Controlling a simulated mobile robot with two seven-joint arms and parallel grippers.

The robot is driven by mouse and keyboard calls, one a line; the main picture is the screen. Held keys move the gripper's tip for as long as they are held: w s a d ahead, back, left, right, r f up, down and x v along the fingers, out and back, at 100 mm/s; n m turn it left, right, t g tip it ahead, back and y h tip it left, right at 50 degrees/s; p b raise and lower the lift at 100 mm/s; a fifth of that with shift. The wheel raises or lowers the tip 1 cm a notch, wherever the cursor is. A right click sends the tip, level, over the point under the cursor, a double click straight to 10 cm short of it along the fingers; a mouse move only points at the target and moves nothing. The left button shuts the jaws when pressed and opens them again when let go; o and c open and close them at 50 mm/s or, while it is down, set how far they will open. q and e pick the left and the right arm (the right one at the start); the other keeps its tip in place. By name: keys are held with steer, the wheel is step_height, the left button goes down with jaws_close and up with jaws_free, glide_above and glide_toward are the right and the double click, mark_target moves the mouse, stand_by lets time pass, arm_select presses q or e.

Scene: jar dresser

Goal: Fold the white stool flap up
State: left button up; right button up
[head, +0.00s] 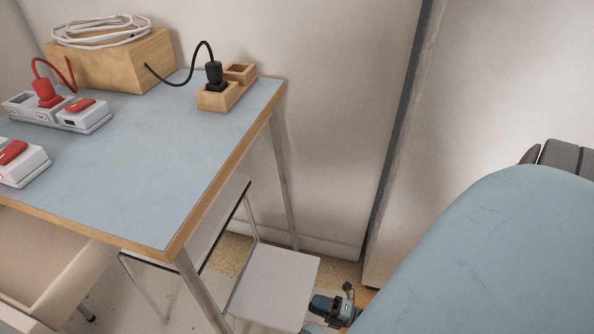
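The white stool (216,222) stands partly under the blue-topped table, which hides part of its seat. Its white flap (277,284) is a flat pale panel at the lower middle, out to the right of the table leg. Its exact tilt is hard to judge from above. My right gripper (322,306) is low at the flap's right corner, small and partly cut off by my blue arm. I cannot tell whether it touches the flap or whether its fingers are apart. My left gripper is not in view.
The table (150,150) has a wooden edge and thin metal legs. On it are a wooden box (120,62) with a white cable coil, a wooden socket block (222,95) and white-red power strips (85,113). A wall stands behind.

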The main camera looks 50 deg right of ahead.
mark_target(297, 297)
steer(key=x, duration=0.6)
steer(key=shift+w+a+b, duration=0.1)
steer(key=shift+w+b, duration=0.15)
steer(key=shift+b, duration=0.1)
jaws_close()
